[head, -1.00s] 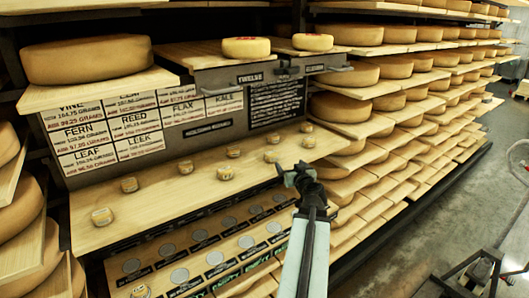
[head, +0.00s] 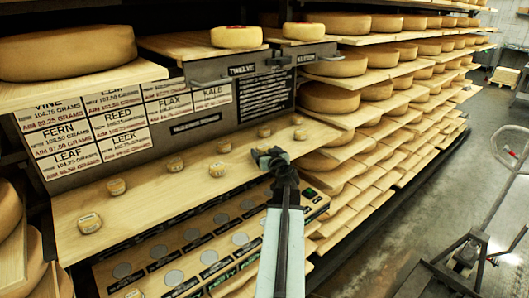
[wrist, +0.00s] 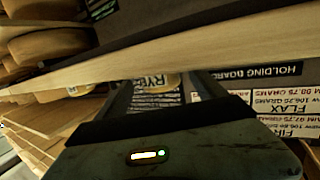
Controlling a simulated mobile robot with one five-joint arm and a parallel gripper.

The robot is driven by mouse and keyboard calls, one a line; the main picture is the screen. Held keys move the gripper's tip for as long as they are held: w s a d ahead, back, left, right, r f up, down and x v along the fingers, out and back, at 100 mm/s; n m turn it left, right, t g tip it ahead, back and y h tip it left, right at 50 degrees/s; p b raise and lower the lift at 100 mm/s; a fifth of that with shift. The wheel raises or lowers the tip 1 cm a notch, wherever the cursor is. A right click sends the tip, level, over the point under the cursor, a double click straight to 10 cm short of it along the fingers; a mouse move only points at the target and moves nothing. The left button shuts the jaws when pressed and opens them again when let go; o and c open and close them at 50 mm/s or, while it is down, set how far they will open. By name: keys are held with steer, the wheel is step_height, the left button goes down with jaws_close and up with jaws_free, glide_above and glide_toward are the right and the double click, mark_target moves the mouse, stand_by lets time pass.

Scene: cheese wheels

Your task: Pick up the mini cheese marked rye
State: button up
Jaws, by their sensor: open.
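The mini cheese marked rye (wrist: 160,83) shows in the wrist view, with the letters RYE partly visible. The edge of a wooden board crosses in front of its upper part. It appears between the fingers of my open gripper (wrist: 160,97), a little beyond them, and I see no contact. In the head view my gripper (head: 271,157) is at the front edge of the wooden shelf board (head: 140,222). There the rye cheese cannot be told apart; the gripper covers part of the board.
Other mini cheeses stand around on the board, including ones at the left (head: 89,223), in front (head: 217,169) and at the right (head: 300,134). A lower board with grey discs (head: 174,278) lies below. A label panel (head: 80,130) stands behind. Cheese racks (head: 330,97) are at the right.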

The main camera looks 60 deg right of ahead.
mark_target(263, 149)
steer(key=x, duration=0.3)
steer(key=shift+w+f, duration=0.1)
steer(key=c, duration=1.5)
